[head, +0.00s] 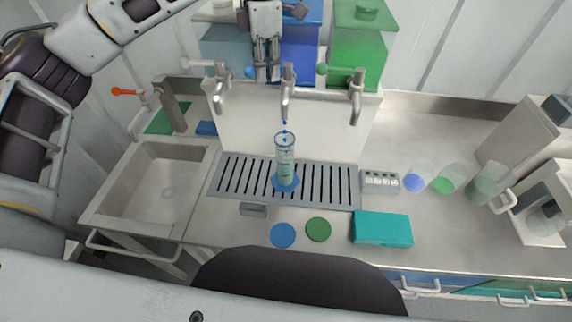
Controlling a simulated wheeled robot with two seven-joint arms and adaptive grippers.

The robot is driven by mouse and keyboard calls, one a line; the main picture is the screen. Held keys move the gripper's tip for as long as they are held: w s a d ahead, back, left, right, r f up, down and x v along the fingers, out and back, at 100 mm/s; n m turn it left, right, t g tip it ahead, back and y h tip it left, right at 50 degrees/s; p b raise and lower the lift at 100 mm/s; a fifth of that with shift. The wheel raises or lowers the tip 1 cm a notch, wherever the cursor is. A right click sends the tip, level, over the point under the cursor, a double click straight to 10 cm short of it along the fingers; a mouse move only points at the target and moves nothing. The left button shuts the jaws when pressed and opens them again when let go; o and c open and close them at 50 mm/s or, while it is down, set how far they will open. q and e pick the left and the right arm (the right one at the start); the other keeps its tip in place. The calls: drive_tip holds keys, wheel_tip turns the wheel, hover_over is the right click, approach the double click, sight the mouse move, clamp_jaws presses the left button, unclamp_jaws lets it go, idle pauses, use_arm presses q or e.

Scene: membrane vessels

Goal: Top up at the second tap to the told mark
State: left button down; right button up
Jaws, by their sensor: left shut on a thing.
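My left gripper (267,76) reaches down from the top and is shut on the lever (251,72) of the middle tap, whose knob is blue. The middle tap (287,92) is the second of three in a row. Blue drops (284,128) fall from its spout. A clear measuring cylinder (285,148) with a blue foot (285,183) stands upright under it on the slotted drain grate (213,178). Pale liquid shows in the cylinder, but its level against the marks is too small to read. My right gripper is not in view.
The left tap (219,95) and green-knobbed right tap (356,100) flank it. Blue (283,235) and green (318,229) discs and a teal box (382,228) lie in front. Clear vessels (449,178) stand at right. A sink (160,185) is at left.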

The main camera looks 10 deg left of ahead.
use_arm(q)
drive_tip(key=shift+s+a+n, duration=0.1)
drive_tip(key=shift+a+n, duration=0.05)
drive_tip(key=shift+n, duration=0.25)
drive_tip(key=shift+s+d+n+b, duration=0.25)
drive_tip(key=shift+s+n+b, duration=0.1)
drive_tip(key=shift+n, duration=0.7)
drive_tip(key=shift+s+d+n+b, duration=0.25)
drive_tip(key=shift+s+n+b, duration=0.1)
drive_tip(key=shift+n, duration=0.7)
idle(5.5)
